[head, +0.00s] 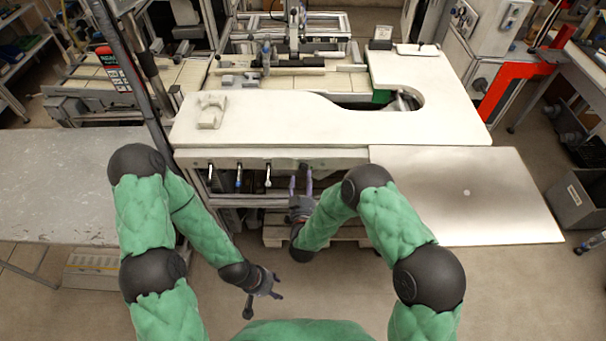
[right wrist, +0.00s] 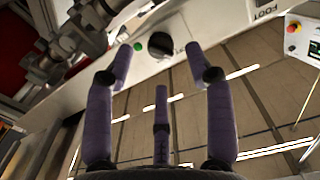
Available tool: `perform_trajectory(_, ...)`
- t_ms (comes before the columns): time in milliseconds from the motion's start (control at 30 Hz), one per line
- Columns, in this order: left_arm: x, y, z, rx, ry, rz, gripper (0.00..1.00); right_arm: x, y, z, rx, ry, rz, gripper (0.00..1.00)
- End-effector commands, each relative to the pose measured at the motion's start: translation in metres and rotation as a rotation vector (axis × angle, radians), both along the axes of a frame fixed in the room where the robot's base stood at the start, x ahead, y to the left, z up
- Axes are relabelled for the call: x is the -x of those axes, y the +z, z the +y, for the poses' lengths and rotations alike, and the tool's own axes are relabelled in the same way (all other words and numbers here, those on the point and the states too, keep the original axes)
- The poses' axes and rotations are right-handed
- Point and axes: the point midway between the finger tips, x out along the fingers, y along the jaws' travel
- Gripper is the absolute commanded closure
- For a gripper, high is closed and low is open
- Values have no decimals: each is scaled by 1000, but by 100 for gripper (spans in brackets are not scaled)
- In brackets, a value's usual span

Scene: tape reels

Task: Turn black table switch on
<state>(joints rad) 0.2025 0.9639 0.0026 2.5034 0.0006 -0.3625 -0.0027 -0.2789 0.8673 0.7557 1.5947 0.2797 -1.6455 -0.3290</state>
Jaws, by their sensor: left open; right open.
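The black table switch (right wrist: 160,45) is a round knob on the white front panel (right wrist: 185,28), beside a small green button (right wrist: 138,46). My right gripper (right wrist: 162,68) is open, with two purple fingers spread to either side below the knob and a third finger low between them. The knob shows in the gap, apart from the fingers. In the head view my right gripper (head: 301,181) is at the table's front edge, where it hides most of the switch. My left gripper (head: 278,288) is open and empty, low over the floor.
The white table (head: 290,122) has a curved cutout on its right. Several handles (head: 239,174) hang along its front edge left of my right gripper. A flat metal plate (head: 490,190) extends to the right. A grey table (head: 60,190) stands at left. Floor in front is clear.

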Motion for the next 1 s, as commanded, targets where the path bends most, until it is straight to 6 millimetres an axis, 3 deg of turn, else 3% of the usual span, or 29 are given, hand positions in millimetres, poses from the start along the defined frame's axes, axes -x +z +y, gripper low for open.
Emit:
perform_trajectory(233, 0, -4, 0, 0, 0, 0, 50, -30, -1, 0, 0, 0, 0, 46)
perform_trajectory(633, 0, -5, 0, 0, 0, -1, 50, -38, 0, 0, 0, 1, 2, 46)
perform_trajectory(667, 0, -5, 0, 0, 0, -1, 50, -38, 0, 0, 0, 1, 2, 48)
perform_trajectory(833, 0, -5, 0, 0, 0, -1, 50, -38, 0, 0, 0, 1, 2, 96)
perform_trajectory(1000, 0, -5, 0, 0, 0, -1, 50, -37, -1, 0, 0, 1, 3, 100)
